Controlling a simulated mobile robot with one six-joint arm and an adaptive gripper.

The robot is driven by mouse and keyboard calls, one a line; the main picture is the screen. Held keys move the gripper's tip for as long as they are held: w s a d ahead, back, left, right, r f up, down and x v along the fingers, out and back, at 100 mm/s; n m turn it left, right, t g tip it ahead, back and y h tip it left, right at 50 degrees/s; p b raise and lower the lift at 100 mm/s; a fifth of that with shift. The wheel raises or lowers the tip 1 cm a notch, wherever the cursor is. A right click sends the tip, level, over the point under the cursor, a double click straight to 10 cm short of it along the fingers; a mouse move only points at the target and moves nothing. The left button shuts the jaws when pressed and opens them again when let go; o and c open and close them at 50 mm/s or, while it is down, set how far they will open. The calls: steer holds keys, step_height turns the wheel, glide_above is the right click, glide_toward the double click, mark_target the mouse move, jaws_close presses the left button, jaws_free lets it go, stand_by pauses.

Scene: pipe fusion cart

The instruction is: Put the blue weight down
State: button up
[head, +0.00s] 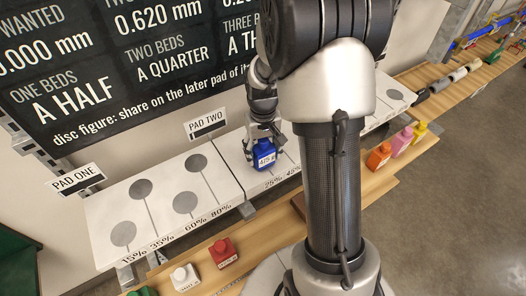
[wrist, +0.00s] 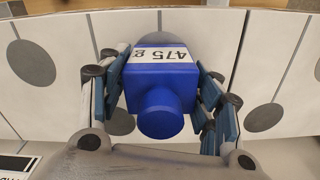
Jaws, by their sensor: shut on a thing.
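The blue weight (head: 265,156) has a white label reading 475 g, which also shows upside down on the weight in the wrist view (wrist: 160,80). My gripper (head: 264,140) is shut on it, with blue-lined fingers on both sides of its body in the wrist view (wrist: 160,95). The weight is over the white board of pad two, whose sign (head: 207,123) stands behind. A grey disc shows partly behind the weight in the wrist view. I cannot tell whether the weight touches the board.
Pad one's board (head: 105,245) with several grey discs lies to the left. A white weight (head: 184,277) and a red weight (head: 222,252) stand on the wooden shelf in front. Orange (head: 378,155), pink (head: 401,141) and yellow (head: 420,130) weights stand to the right. My arm hides part of pad two.

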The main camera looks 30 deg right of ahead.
steer(key=o, duration=1.5)
steer(key=shift+f, duration=0.1)
steer(key=shift+c, duration=0.2)
step_height(320, 180, up, 12)
steer(key=p, duration=0.3)
steer(key=shift+r, duration=0.25)
steer(key=s+a+r+n+t, duration=0.1)
steer(key=s+a+r+t, duration=0.1)
steer(key=s+a+r, duration=0.55)
steer(key=s+a+r+t, duration=0.1)
steer(key=s+a+r, duration=0.1)
steer(key=s, duration=0.4)
steer(key=s+a+r+n+t, duration=0.1)
steer(key=s+a+r, duration=0.1)
steer(key=s, duration=0.4)
steer(key=shift+s+a+r+n+t, duration=0.2)
steer(key=shift+a+n+t, duration=0.1)
steer(key=shift+a, duration=0.2)
